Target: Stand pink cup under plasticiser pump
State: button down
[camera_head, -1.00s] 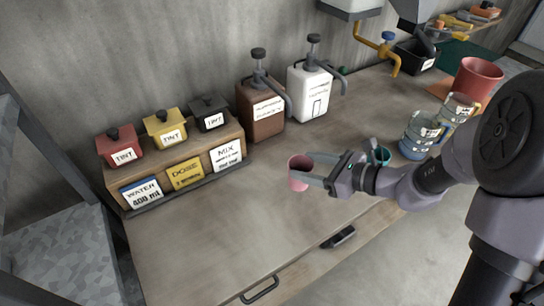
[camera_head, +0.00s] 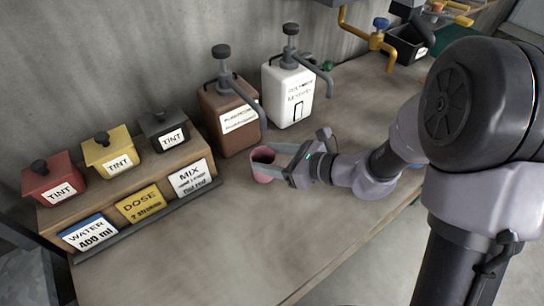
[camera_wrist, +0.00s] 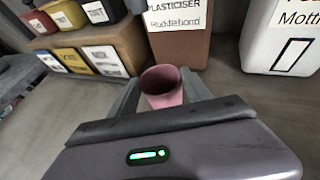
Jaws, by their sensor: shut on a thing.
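The pink cup (camera_head: 263,165) is upright in the jaws of my gripper (camera_head: 282,170), just in front of the brown pump bottle. In the wrist view the pink cup (camera_wrist: 162,86) sits between the two fingers, its open mouth facing up. The brown bottle (camera_head: 229,118) is the plasticiser pump; its label reads "PLASTICISER" in the wrist view (camera_wrist: 176,30). Its spout (camera_head: 262,122) reaches forward and down, ending close to the cup's mouth. I cannot tell whether the cup touches the bench.
A white pump bottle (camera_head: 290,93) stands right of the brown one. A wooden rack (camera_head: 130,180) with red, yellow and black tint boxes and cards stands at the left. The bench (camera_head: 200,260) in front is clear. A yellow tap (camera_head: 377,40) is at the back right.

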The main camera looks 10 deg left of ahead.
jog(key=shift+c, duration=2.3)
grip_release()
jog(key=shift+f, duration=0.1)
jog(key=shift+d, duration=0.1)
jog(key=shift+r, duration=0.25)
jog(key=p+v, duration=0.5)
jog(key=v, duration=0.6)
jog(key=s+d+r+n+g+h, duration=0.2)
jog(key=s+r+n+g+h, duration=0.15)
jog(key=s+r+n, duration=0.45)
jog(key=s+d+r+n+t+h, duration=0.4)
jog(key=s+d+n+t+h, duration=0.1)
jog(key=d+n, duration=0.4)
jog(key=shift+s+d+h, duration=0.45)
jog(key=shift+s+h, duration=0.4)
jog(key=shift+h, duration=0.3)
jog(key=shift+r, duration=0.1)
